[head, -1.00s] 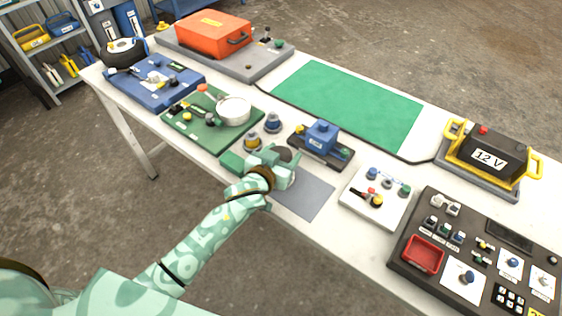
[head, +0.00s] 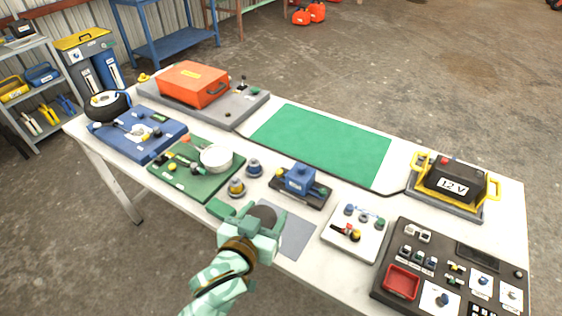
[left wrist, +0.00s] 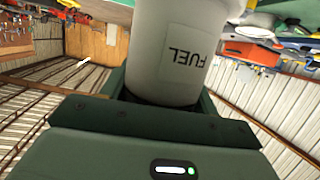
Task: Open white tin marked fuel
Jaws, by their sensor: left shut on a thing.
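The white tin marked FUEL (left wrist: 178,22) fills the top middle of the left wrist view, its lettering upside down there. My left gripper (head: 252,214) is shut on it, and the dark jaws (left wrist: 160,110) close around the tin's dark lower end in that view. In the head view the gripper is at the bench's front edge, beside the grey mat (head: 294,236). A dark round top (head: 263,213) shows between the fingers there; the rest of the tin is hidden. Whether that is a lid or an opening I cannot tell. My right gripper is not in view.
A green board with a white round pan (head: 216,156) lies left of the gripper. Two small knobbed pieces (head: 237,187) stand just behind it. A blue block on a dark base (head: 300,180) and a white switch panel (head: 352,231) are to the right. The green mat (head: 320,143) is clear.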

